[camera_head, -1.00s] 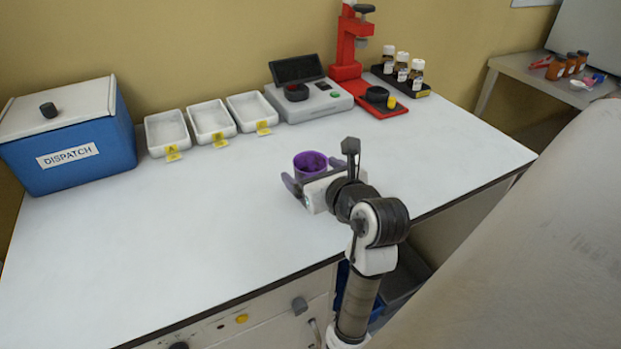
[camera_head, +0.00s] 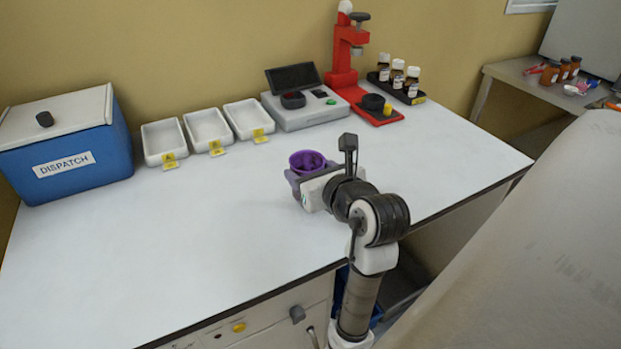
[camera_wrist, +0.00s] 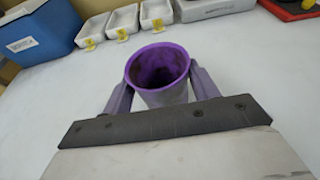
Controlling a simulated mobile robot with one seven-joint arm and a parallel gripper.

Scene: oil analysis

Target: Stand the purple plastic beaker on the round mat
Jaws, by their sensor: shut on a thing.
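The purple beaker (camera_head: 307,161) stands upright on the white bench top in the head view, with its open rim facing up. In the wrist view the beaker (camera_wrist: 159,72) sits between the two purple-grey fingers, its inside dark and stained. My gripper (camera_head: 300,178) is shut on the beaker, with one finger on each side of its wall; it also shows in the wrist view (camera_wrist: 160,85). I cannot tell whether the beaker's base touches the bench.
Three white trays (camera_head: 207,148) with yellow tags and a grey instrument (camera_head: 306,112) line the back. A blue dispatch box (camera_head: 75,170) stands at left. A red press (camera_head: 343,60) and a rack of capped bottles (camera_head: 402,88) stand at back right. The bench middle is clear.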

